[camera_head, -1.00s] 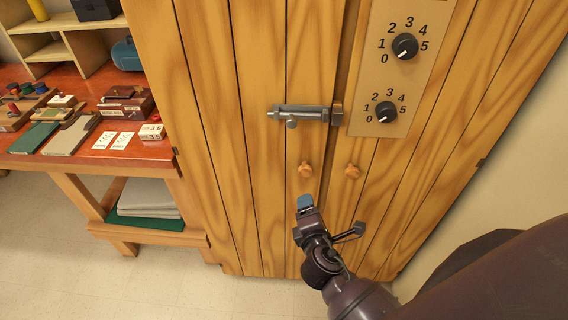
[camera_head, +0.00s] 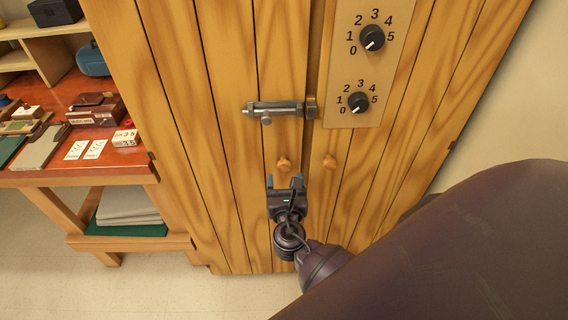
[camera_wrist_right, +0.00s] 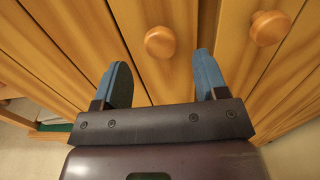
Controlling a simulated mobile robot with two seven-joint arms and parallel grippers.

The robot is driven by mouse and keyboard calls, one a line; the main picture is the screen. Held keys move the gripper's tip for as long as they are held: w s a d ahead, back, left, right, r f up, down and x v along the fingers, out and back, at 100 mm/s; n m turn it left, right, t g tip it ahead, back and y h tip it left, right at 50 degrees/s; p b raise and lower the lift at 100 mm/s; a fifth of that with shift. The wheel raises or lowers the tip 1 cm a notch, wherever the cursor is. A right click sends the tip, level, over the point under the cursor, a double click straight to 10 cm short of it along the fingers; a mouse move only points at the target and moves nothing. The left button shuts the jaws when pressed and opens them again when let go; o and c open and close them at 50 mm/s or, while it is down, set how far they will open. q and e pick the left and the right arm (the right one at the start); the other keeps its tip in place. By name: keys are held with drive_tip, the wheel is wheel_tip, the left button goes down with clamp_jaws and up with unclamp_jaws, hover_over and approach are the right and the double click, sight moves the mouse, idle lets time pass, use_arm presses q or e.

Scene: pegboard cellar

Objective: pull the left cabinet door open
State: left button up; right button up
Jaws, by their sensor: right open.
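The left cabinet door (camera_head: 222,150) is tan wood and stands closed. Its round wooden knob (camera_head: 284,163) is near the seam; it also shows in the wrist view (camera_wrist_right: 160,42). My right gripper (camera_head: 284,183) is open and empty just below this knob, its blue fingers pointing at the door. In the wrist view, the knob lies beyond the fingertips (camera_wrist_right: 162,72), between their lines and not touched. A grey sliding bolt (camera_head: 280,109) is mounted above the knob and reaches to a bracket at the seam. My left gripper is not in view.
The right door has a second knob (camera_head: 330,161) and a panel with two numbered dials (camera_head: 368,65). A red-topped workbench (camera_head: 100,162) with boxes and cards stands at left. My right arm covers the lower right. Bare floor shows at lower left.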

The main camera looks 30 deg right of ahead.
sight(284, 167)
drive_tip(key=shift+x, duration=3.05)
drive_tip(key=shift+c, duration=0.4)
clamp_jaws()
drive_tip(key=shift+a, duration=0.1)
drive_tip(key=shift+s+a, duration=0.1)
drive_tip(key=shift+s, duration=0.05)
